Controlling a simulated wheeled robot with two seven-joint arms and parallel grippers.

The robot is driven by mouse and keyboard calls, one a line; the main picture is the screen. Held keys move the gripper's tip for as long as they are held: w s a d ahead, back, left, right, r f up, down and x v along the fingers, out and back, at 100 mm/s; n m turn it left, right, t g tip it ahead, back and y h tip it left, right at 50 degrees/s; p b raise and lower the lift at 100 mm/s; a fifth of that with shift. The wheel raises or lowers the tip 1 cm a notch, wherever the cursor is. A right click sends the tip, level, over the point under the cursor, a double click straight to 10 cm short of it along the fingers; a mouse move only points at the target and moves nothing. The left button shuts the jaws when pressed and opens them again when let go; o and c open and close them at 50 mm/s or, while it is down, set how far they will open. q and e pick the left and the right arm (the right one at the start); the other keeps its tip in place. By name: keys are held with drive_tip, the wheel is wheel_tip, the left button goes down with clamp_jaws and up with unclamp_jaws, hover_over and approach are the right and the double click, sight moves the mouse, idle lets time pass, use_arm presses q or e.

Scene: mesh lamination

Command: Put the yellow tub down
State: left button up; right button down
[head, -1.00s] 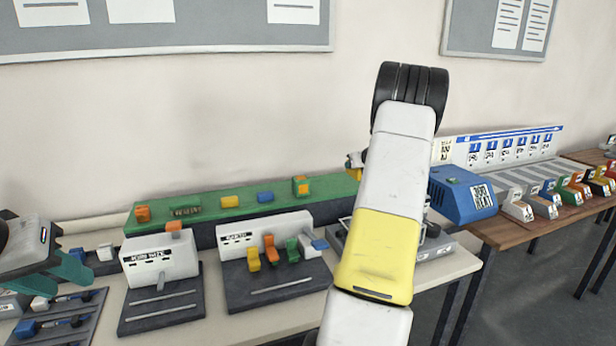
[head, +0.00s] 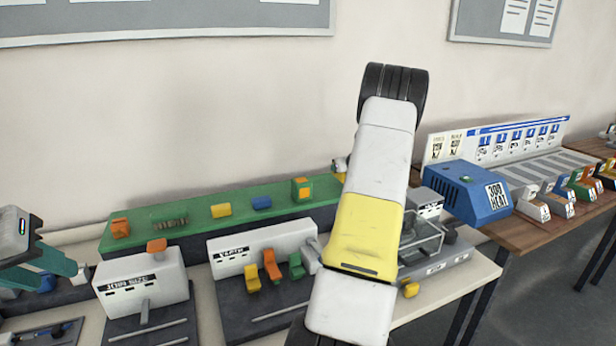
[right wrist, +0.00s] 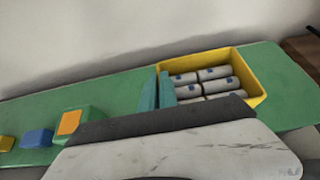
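The yellow tub (right wrist: 258,90) shows in the right wrist view on or just over the green shelf (right wrist: 110,90), with several pale cylinders (right wrist: 205,82) inside. My right gripper (right wrist: 158,93) has its two teal fingers close together, one on each side of the tub's left wall. Whether the tub's base touches the shelf is not clear. In the head view my right arm hides nearly all of the tub. My left gripper (head: 62,268) is at the left edge of the head view, partly cut off, away from the tub; its finger gap is not clear.
The green shelf's top (head: 150,215) carries orange, yellow and blue blocks (head: 262,202) and a spring-like piece (head: 170,223). White labelled fixtures (head: 140,285) stand in front. A blue box (head: 465,190) and a card rack (head: 520,150) sit on the wooden table at right.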

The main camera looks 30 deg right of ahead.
sight(335, 176)
drive_tip(key=shift+f, duration=1.7)
drive_tip(key=shift+f, duration=0.1)
drive_tip(key=c, duration=1.6)
unclamp_jaws()
drive_tip(key=shift+c, duration=0.2)
